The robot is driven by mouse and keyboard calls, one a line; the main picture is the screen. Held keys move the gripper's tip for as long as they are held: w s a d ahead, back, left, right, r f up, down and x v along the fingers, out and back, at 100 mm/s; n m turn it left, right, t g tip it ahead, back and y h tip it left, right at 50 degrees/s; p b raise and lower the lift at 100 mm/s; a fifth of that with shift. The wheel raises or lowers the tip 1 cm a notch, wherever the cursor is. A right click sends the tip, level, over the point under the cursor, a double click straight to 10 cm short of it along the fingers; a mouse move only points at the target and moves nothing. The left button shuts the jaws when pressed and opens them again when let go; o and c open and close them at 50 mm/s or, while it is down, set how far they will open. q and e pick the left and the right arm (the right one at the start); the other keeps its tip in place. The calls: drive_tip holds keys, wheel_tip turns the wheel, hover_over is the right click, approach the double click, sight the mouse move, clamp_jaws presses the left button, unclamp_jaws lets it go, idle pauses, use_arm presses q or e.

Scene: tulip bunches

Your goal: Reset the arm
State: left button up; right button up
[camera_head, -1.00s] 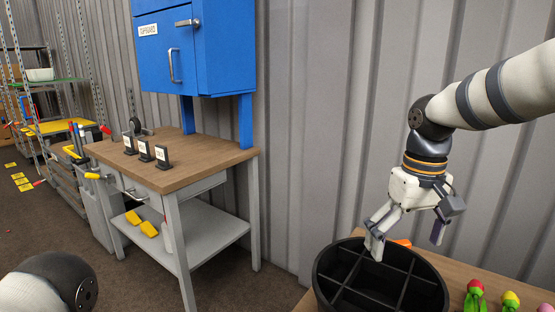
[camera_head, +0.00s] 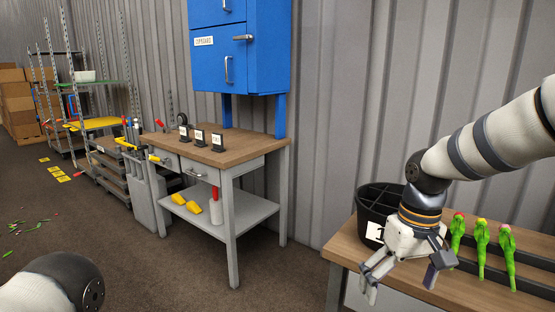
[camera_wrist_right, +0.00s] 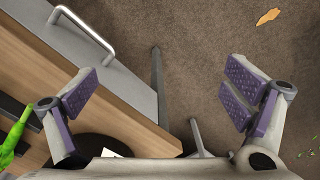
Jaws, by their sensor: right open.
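My right gripper (camera_head: 400,285) is open and empty, pointing down at the front edge of the wooden table on the right in the head view. In the right wrist view its purple-padded fingers (camera_wrist_right: 160,105) are wide apart, with only floor and the table's edge between them. Behind it stands a black divided bucket (camera_head: 378,200) with a white label. Tulip bunches (camera_head: 482,240) with green stems lie to the right of the gripper, apart from it. Part of my left arm shows at the lower left; its gripper is out of view.
The wooden table (camera_head: 345,248) has a drawer handle (camera_wrist_right: 88,32) at its front. A grey workbench (camera_head: 222,153) with small label stands is at centre, under a blue cupboard (camera_head: 238,50). Shelves stand at the back left. The brown floor (camera_head: 150,265) between is mostly open.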

drive_tip(key=s+a+f+m+g+y, duration=0.1)
drive_tip(key=s+f, duration=0.7)
drive_tip(key=f, duration=0.3)
drive_tip(key=s+a+f+g, duration=0.1)
drive_tip(key=s+f, duration=0.6)
drive_tip(key=f, duration=0.3)
use_arm(q)
drive_tip(key=shift+w+d+r+p, duration=0.2)
drive_tip(key=shift+w+r, duration=0.05)
drive_tip(key=shift+w, duration=0.4)
drive_tip(key=shift+w+d+r+p, duration=0.15)
drive_tip(key=shift+w+d+r, duration=0.05)
drive_tip(key=shift+w, duration=0.4)
use_arm(e)
drive_tip(key=s+d+f, duration=0.1)
drive_tip(key=s, duration=1)
drive_tip(key=s+d+f+m+h, duration=0.1)
drive_tip(key=s+d+f, duration=0.1)
drive_tip(key=s, duration=1)
drive_tip(key=shift+s+d+f, duration=0.25)
drive_tip(key=shift+s+f, duration=0.05)
